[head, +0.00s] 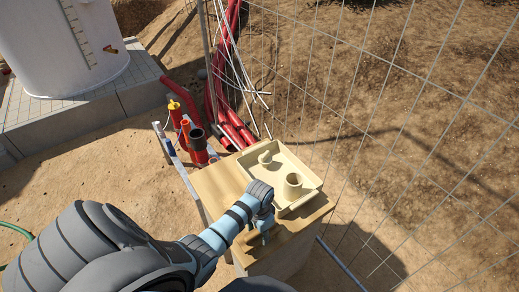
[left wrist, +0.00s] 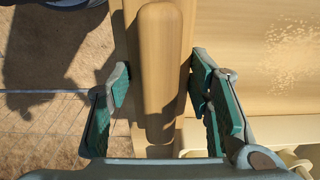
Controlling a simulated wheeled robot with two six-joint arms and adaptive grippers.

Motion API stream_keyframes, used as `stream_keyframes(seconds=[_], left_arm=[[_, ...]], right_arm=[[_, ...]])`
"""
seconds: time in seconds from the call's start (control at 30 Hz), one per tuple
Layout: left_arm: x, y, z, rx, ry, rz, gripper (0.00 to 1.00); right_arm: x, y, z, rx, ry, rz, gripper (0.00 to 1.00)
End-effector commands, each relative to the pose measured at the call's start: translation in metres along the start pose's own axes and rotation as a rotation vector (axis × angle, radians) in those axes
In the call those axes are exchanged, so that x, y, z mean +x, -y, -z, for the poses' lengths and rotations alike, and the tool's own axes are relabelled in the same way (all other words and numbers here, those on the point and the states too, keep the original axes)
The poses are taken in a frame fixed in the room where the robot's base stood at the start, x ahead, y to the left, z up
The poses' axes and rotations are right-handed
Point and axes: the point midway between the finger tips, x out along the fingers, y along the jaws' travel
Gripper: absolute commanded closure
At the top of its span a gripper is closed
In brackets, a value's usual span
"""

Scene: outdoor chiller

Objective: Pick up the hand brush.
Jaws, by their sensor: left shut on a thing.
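The hand brush (left wrist: 160,50) shows in the left wrist view as a long, pale wooden piece with rounded ends. It lies between the two teal-padded fingers of my left gripper (left wrist: 160,92), which is shut on it. In the head view my left gripper (head: 264,222) is over the near part of the wooden table (head: 218,185), beside the cream tray. The brush is hidden there behind the gripper and arm. Any bristles are out of sight. My right gripper is not in view.
The cream tray (head: 311,183) on the table holds a cup-like piece (head: 292,187) and a smaller piece (head: 265,157). Pale crumbs (left wrist: 295,45) lie on the tabletop. Red pipes (head: 220,95) and a wire fence (head: 400,130) stand behind.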

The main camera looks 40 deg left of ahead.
Motion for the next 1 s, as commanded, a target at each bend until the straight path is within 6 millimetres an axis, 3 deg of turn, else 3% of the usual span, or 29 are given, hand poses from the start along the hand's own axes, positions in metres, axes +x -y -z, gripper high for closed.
stream_keyframes(seconds=[0.27,0.5,0.63,0.93,0.97,1.0], left_arm=[[-0.008,0.0,0.0,0.0,-0.001,0.0,0.94],[-0.069,0.001,0.001,0.0,-0.003,0.003,0.94],[-0.094,0.001,0.001,0.0,-0.003,0.001,0.94],[-0.101,0.0,0.0,0.0,0.0,0.0,0.94],[-0.101,0.0,0.0,0.0,0.0,0.0,0.59],[-0.101,0.0,0.0,0.0,0.0,0.0,0.65]], right_arm=[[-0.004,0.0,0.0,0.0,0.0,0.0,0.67],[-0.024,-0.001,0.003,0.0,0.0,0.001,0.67],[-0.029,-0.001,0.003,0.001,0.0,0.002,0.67],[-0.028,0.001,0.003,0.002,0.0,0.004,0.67],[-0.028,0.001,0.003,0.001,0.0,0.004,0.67],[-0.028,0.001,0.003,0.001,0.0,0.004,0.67]])
